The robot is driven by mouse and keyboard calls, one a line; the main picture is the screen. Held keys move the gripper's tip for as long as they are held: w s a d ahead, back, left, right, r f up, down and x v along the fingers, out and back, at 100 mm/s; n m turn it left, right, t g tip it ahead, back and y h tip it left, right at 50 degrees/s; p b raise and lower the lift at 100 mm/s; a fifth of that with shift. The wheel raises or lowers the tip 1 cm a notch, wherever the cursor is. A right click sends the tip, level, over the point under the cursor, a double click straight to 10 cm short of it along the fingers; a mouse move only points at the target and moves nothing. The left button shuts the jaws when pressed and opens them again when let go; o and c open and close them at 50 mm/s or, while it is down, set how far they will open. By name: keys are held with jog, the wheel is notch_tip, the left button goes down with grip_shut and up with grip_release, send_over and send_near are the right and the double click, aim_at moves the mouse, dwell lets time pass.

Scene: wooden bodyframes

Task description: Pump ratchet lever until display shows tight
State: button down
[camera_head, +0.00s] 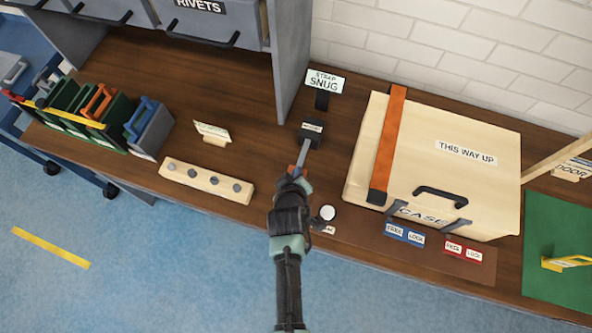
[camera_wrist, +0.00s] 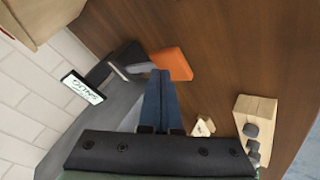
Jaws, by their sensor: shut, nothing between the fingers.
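The display (camera_head: 324,81) stands on a dark post at the back of the bench and reads "STRAP SNUG"; it also shows in the wrist view (camera_wrist: 82,87). In front of it is the dark ratchet block (camera_head: 311,130). A grey lever (camera_head: 303,152) runs from the block towards me and ends in an orange grip (camera_wrist: 172,64). My gripper (camera_head: 298,175) is shut and empty at the grip end of the lever. In the wrist view its fingertips lie against or just beside the orange grip; I cannot tell whether they touch. My gripper partly hides the grip in the head view.
A pale case (camera_head: 480,185) with an orange strap (camera_head: 389,140) stands right of the ratchet. A wooden block with several pegs (camera_head: 205,181) lies to the left, near a small card (camera_head: 212,131). A grey shelf panel (camera_head: 290,55) rises behind left. A round white knob (camera_head: 327,212) sits near the front edge.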

jog(key=shift+f+b, duration=0.85)
jog(key=shift+f, duration=0.3)
dwell(0.7)
jog(key=shift+r, duration=0.1)
dwell(0.5)
jog(key=shift+r+p, duration=2.15)
jog(key=shift+r, duration=0.05)
notch_tip(320, 180, up, 5)
jog(key=p, duration=0.4)
jog(key=shift+p, duration=0.3)
